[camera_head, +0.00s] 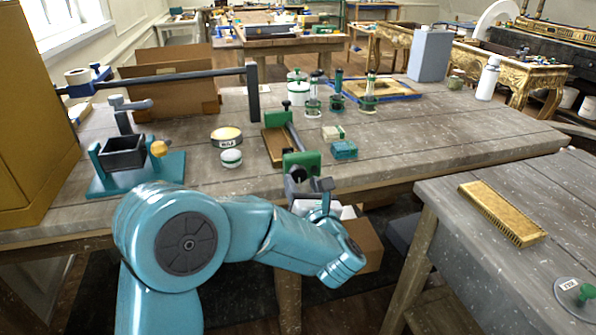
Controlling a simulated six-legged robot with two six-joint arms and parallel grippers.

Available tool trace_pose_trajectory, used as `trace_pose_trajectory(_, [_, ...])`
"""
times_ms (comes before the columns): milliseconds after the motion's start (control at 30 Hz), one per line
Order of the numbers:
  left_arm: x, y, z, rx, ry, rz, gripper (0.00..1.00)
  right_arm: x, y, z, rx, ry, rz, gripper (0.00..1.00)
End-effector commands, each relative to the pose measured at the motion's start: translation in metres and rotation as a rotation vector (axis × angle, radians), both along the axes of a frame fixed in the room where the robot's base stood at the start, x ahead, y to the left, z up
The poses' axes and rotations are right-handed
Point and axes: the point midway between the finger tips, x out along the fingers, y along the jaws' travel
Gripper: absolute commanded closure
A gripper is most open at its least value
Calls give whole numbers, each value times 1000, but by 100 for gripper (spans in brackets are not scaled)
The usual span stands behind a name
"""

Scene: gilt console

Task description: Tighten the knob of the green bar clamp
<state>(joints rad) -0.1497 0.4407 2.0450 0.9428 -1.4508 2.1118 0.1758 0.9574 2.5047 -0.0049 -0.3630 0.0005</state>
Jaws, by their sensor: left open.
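The green bar clamp (302,163) lies on the wooden workbench (400,147) near its front edge, pointing away from me. A brown wooden board (272,147) lies along its left side. One green jaw is close to the front edge, and a dark piece stands at its far end. I cannot clearly make out the knob; the near end is partly covered by my gripper. My left gripper (311,183) is open, its grey fingers just in front of the near green jaw. I cannot tell whether they touch it. My right gripper is not in view.
A round yellow-topped tin (226,136) and a small white-and-green pot (231,158) stand left of the clamp. A teal block (344,150) is to its right. A teal-based vise (130,165) is further left.

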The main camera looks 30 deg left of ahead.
Motion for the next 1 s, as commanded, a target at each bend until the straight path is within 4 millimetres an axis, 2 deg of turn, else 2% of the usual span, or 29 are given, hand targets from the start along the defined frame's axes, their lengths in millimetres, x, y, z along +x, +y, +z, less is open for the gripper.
trace_pose_trajectory(100, [14, 17, 1, 1, 0, 3, 46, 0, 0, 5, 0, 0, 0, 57])
trace_pose_trajectory(233, [24, 28, 1, 1, 1, 1, 46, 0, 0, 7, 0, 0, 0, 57])
trace_pose_trajectory(600, [28, 33, 0, 0, 1, -1, 46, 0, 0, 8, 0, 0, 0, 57])
trace_pose_trajectory(667, [28, 33, 0, 1, 1, 0, 62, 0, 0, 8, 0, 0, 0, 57])
trace_pose_trajectory(733, [28, 33, 0, 0, 1, -1, 85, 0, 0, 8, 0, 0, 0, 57])
trace_pose_trajectory(1000, [28, 33, -2, 9, 13, -1, 86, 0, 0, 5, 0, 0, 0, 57])
